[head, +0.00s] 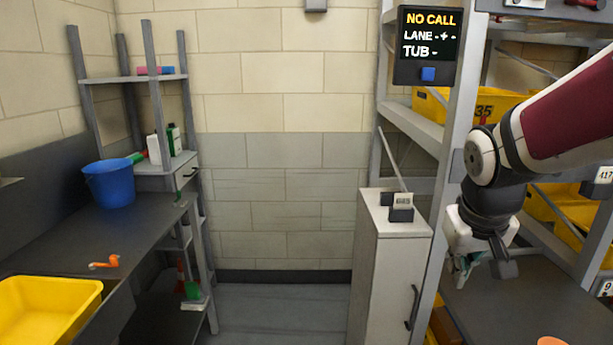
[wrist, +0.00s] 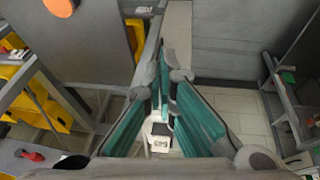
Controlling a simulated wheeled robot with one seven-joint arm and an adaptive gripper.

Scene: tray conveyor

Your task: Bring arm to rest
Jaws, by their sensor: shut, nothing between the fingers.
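My arm reaches in from the right edge of the head view. My gripper (head: 462,272) hangs low there, in front of the grey shelf rack and above the dark right worktop. In the wrist view, the teal-padded fingers of my gripper (wrist: 166,62) come together at their tips and hold nothing. Part of the gripper is hidden behind the wrist in the head view.
A white cabinet (head: 395,260) stands left of my gripper. The rack (head: 455,150) holds yellow tubs (head: 480,104). A display (head: 430,42) reads NO CALL. On the left worktop (head: 60,235) are a blue bucket (head: 110,186) and a yellow tub (head: 45,310). The middle floor is clear.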

